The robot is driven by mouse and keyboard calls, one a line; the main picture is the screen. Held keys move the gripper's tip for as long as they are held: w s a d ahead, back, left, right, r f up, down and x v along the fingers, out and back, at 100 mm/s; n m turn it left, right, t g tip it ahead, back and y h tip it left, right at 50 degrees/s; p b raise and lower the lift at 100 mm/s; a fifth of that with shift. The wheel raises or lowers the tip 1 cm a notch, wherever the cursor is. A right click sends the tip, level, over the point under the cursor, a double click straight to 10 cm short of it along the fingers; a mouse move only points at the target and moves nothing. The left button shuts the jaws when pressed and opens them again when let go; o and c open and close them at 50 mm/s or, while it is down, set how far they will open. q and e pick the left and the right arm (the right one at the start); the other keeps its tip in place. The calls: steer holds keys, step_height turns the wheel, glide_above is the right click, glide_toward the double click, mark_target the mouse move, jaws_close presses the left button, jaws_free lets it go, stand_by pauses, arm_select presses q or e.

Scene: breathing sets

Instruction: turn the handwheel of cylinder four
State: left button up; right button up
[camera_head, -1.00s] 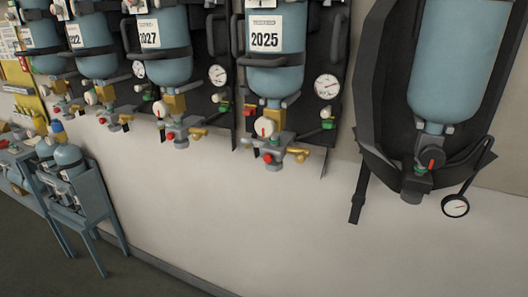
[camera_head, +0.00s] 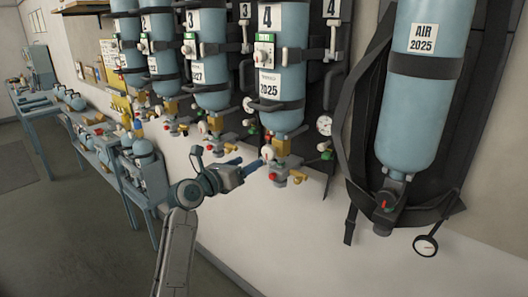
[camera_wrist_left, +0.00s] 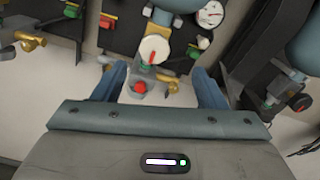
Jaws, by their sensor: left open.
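Cylinder four (camera_head: 284,60) is a blue bottle hanging on the wall, marked 4 and 2025. Below its neck is a white round handwheel (camera_head: 268,153) with a red mark; it shows at the upper middle of the left wrist view (camera_wrist_left: 155,48). A red knob (camera_wrist_left: 140,87) sits below it. My left gripper (camera_head: 252,163) is open, its blue fingers pointing at the valve from the left. In the left wrist view the open fingers (camera_wrist_left: 158,72) lie on either side of the valve's lower part. I cannot tell whether they touch it. My right gripper is out of view.
A round gauge (camera_head: 324,125) hangs right of the valve. A brass outlet (camera_head: 298,179) sticks out below. Cylinder three (camera_head: 208,60) hangs to the left, and a black-harnessed air cylinder (camera_head: 412,90) to the right. Blue benches (camera_head: 132,190) stand lower left. The wall below is bare.

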mark_target(266, 152)
arm_select(q)
steer(key=x, duration=0.2)
steer(key=p+x, duration=0.2)
steer(key=x, duration=0.1)
steer(key=shift+w+a+f, duration=0.1)
steer(key=shift+w+a, duration=0.1)
steer(key=shift+w, duration=0.4)
steer(key=p+x, duration=0.1)
steer(key=x, duration=0.2)
steer(key=shift+d, duration=0.4)
steer(key=shift+w+d+f, duration=0.15)
steer(key=shift+w+d, duration=0.15)
steer(key=shift+w, duration=0.5)
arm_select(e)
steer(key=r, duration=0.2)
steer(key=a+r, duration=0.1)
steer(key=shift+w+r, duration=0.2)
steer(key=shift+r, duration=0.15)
arm_select(q)
steer(key=shift+s, duration=0.1)
steer(key=c, duration=1)
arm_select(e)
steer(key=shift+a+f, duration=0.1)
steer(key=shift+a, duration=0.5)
